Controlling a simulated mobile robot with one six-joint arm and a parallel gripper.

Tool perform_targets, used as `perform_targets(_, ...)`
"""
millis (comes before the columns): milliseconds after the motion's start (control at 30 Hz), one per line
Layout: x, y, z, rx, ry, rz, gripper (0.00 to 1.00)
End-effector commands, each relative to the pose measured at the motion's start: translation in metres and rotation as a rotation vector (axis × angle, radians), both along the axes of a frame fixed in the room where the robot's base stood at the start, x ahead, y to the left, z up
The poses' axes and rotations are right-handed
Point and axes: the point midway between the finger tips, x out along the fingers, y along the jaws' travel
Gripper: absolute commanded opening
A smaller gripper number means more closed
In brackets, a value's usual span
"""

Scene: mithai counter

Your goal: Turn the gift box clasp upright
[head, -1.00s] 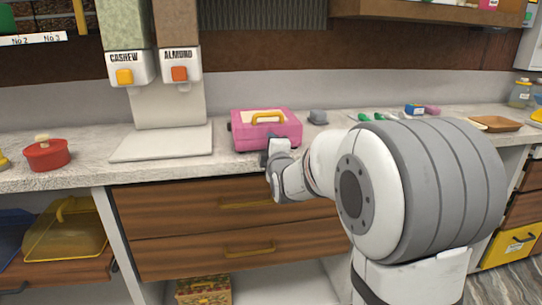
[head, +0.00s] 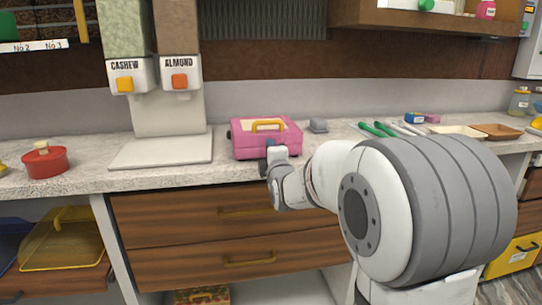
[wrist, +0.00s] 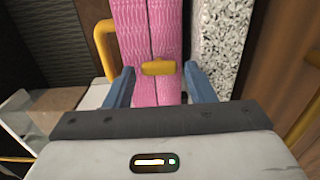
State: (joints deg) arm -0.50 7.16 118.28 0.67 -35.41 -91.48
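The pink gift box (head: 258,146) with a yellow handle (head: 268,126) on its lid stands on the counter in the head view. In the wrist view the pink box (wrist: 148,35) fills the upper middle, with its lid seam running down the picture. The yellow clasp (wrist: 158,67) lies across that seam. My gripper (wrist: 158,80) is open, with one blue-grey finger on each side of the clasp and gaps between. In the head view my gripper (head: 276,158) is at the box's front, and my wrist hides part of it.
Cashew (head: 130,75) and almond (head: 180,73) dispensers stand behind. Green-handled utensils (head: 378,129) and trays (head: 497,131) lie farther right. Drawers (head: 190,213) are below.

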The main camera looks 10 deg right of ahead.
Motion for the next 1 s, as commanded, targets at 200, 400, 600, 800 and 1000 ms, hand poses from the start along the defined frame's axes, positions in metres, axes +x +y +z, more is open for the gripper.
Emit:
perform_targets(200,-0.0001,-0.0002,-0.0007,0.001,0.001,0.0,0.58)
perform_targets(400,-0.0001,-0.0003,-0.0013,0.005,0.004,-0.001,0.58)
perform_targets(600,-0.0001,-0.0001,0.0023,0.091,0.006,0.0,0.58)
perform_targets(800,-0.0002,0.0003,0.0053,0.299,0.01,0.0,0.58)
perform_targets(1000,-0.0002,0.0001,0.0062,0.518,0.01,-0.002,0.58)
